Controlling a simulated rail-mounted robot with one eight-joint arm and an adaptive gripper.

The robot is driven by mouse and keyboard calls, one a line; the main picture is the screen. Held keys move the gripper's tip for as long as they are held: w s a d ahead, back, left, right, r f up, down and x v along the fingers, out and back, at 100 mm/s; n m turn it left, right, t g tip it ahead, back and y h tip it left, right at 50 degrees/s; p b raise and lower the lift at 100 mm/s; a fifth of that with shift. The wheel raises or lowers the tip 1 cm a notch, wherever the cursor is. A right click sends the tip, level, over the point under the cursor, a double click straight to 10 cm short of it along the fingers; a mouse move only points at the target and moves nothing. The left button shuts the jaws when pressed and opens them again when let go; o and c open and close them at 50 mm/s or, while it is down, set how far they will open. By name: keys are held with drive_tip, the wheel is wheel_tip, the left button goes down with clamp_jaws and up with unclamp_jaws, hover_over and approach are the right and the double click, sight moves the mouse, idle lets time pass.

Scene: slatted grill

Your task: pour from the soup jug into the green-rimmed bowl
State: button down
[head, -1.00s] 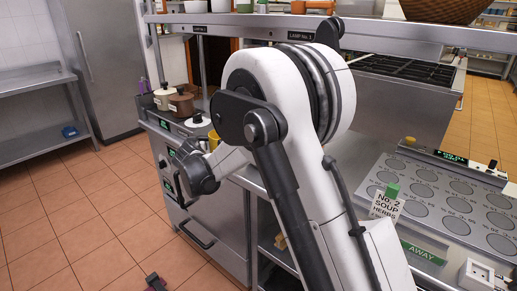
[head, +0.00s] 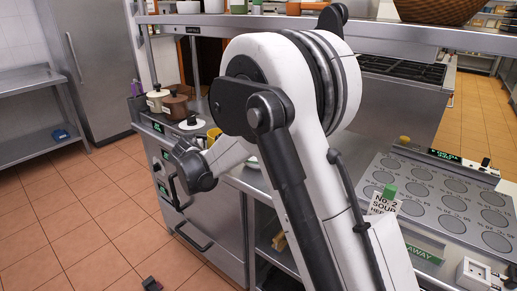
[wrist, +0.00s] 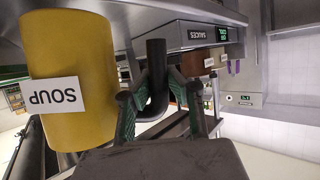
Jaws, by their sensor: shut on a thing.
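The soup jug (wrist: 65,95) is a yellow cylinder with a white SOUP label and a black handle (wrist: 157,75). In the wrist view it fills the left side, and its label reads upside down. My gripper (wrist: 158,110) is shut on the handle, with a green-padded finger on each side. In the head view only a small yellow part of the jug (head: 213,135) shows behind my arm, and the gripper is hidden. A bit of a white dish (head: 252,163) shows beside my arm; I cannot tell whether it is the green-rimmed bowl.
Brown and cream pots (head: 175,107) stand on the counter at the back left. An overhead shelf (head: 300,22) spans the station. A panel of round discs (head: 440,195) and a No. 2 soup card (head: 383,203) are at the right. The tiled floor at left is mostly clear.

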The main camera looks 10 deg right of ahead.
drive_tip(key=shift+d+r+m+y+p, duration=0.3)
drive_tip(key=shift+r+y+p, duration=0.15)
drive_tip(key=shift+r, duration=0.2)
drive_tip(key=shift+s+d+r+m+y+p, duration=0.15)
drive_tip(key=shift+d+r+m+y+p, duration=0.4)
drive_tip(key=shift+d+r+p, duration=0.25)
drive_tip(key=r, duration=0.1)
drive_tip(key=d+p, duration=0.1)
drive_tip(key=r+m, duration=0.1)
drive_tip(key=shift+s+d+r+t+p, duration=0.2)
drive_tip(key=shift+d+r+t+p, duration=0.05)
drive_tip(key=shift+r+t+p, duration=0.15)
drive_tip(key=shift+d+r+m+y, duration=0.25)
drive_tip(key=shift+d+r+y, duration=0.1)
drive_tip(key=shift+d+y, duration=0.05)
drive_tip(key=shift+r+p, duration=0.1)
drive_tip(key=shift+p, duration=0.2)
drive_tip(key=shift+s+d+r, duration=0.1)
drive_tip(key=shift+d+r, duration=0.1)
drive_tip(key=shift+d+r, duration=0.1)
drive_tip(key=shift+d+r+m+p, duration=0.2)
drive_tip(key=shift+r+m+p, duration=0.1)
drive_tip(key=shift+p, duration=0.1)
drive_tip(key=shift+d+r, duration=0.1)
drive_tip(key=shift+d, duration=0.05)
